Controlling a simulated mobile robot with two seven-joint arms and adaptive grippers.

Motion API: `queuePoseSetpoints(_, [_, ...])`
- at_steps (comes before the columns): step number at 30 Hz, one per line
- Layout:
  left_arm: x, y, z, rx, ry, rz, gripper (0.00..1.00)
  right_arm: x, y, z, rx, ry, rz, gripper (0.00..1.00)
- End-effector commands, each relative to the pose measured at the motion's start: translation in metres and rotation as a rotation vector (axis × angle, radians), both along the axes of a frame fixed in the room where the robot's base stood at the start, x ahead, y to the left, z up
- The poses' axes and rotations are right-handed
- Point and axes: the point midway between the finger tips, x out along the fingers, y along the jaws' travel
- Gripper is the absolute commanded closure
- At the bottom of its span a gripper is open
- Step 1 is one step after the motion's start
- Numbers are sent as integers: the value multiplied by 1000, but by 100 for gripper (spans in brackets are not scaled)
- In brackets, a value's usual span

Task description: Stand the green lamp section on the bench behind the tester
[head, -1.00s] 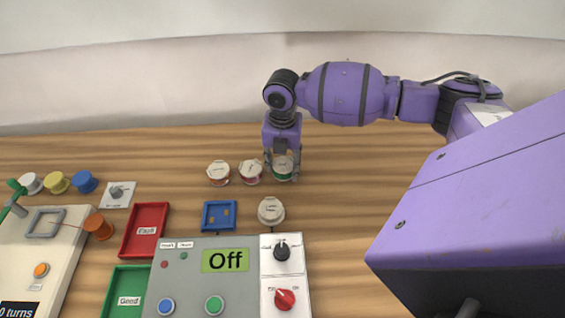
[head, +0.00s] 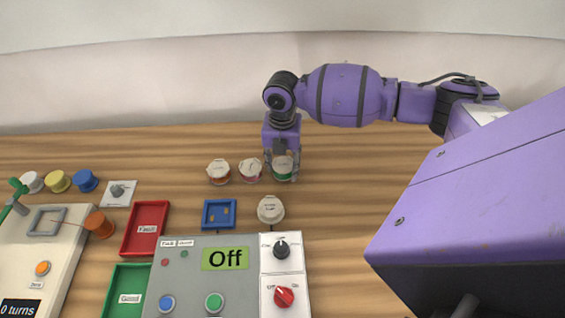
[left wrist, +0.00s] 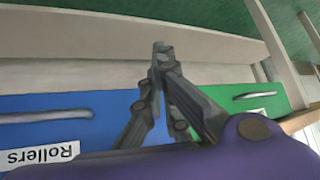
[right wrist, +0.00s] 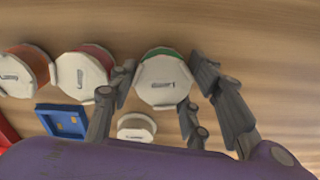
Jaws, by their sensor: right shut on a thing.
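The green lamp section (head: 282,172) has a white faceted top and a green rim. It is at the right end of a row on the wooden bench, behind the tester (head: 190,270), whose display reads "Off". My right gripper (head: 282,176) points down and is shut on the green section, with one finger on each side. The right wrist view shows its white top (right wrist: 161,82) between the fingers; its underside is hidden, so I cannot tell whether it touches the bench. My left gripper (left wrist: 162,50) is shut and empty, over blue and green drawer fronts.
An orange-rimmed section (head: 218,173) and a pink-rimmed section (head: 250,172) stand just left of the green one. A white-capped piece (head: 270,209) stands behind the tester, beside a blue tray (head: 204,214). A red Fault tray (head: 133,240) lies left. Bench to the right is clear.

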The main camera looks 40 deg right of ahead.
Motion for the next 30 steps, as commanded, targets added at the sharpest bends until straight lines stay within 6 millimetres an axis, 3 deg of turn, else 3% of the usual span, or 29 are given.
queuePoseSetpoints(29, [4,0,5,1,-9,0,100,0,0,-3,0,0,0,76])
queuePoseSetpoints(30, [4,0,5,1,-9,0,100,0,0,-3,0,0,0,54])
